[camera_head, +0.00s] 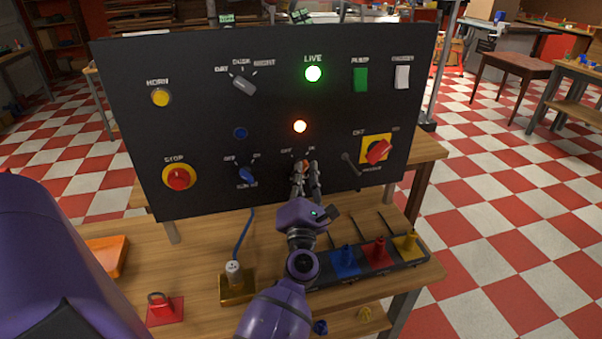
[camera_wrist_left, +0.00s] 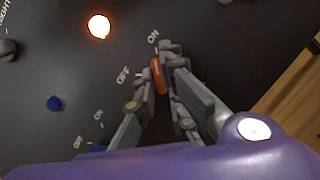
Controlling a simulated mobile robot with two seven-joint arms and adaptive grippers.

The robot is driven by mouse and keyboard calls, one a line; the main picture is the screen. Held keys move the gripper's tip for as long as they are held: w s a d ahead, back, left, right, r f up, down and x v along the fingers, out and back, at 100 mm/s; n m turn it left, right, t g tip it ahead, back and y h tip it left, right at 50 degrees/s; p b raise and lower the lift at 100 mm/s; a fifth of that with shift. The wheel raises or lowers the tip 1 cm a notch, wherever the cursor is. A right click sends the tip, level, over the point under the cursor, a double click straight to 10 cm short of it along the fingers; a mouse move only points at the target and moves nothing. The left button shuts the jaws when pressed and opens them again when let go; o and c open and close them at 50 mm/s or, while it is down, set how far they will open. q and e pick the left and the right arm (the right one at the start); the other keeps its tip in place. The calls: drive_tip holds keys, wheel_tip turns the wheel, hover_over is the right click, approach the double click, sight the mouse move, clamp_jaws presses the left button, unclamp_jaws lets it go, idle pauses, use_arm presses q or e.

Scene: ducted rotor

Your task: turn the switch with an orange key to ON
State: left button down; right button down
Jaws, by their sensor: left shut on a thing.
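The orange key (camera_head: 304,164) sits in its switch in the lower middle of the black panel, under the OFF and ON labels. My left gripper (camera_head: 306,174) is in front of it and shut on it. In the left wrist view the orange key (camera_wrist_left: 157,76) shows between the two fingers (camera_wrist_left: 160,85), and its upper end points toward the ON label. The fingers hide part of the switch. The round lamp (camera_head: 300,126) above it glows orange-white; the same lamp (camera_wrist_left: 99,26) glows in the left wrist view. My right gripper is not in view.
A blue selector (camera_head: 246,174) is left of the key, and a grey lever (camera_head: 350,163) and red rotary switch (camera_head: 378,152) are to its right. On the bench, a tray (camera_head: 430,262) holds blue, red and yellow pieces. A brass block (camera_head: 237,288) stands left of my arm.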

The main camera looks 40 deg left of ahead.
use_arm(q)
drive_tip(key=shift+r, duration=0.15)
drive_tip(key=c, duration=1.9)
unclamp_jaws()
drive_tip(key=shift+o, duration=0.3)
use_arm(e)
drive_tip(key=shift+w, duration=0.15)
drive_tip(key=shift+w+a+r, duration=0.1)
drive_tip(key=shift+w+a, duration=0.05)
use_arm(q)
drive_tip(key=v, duration=1.2)
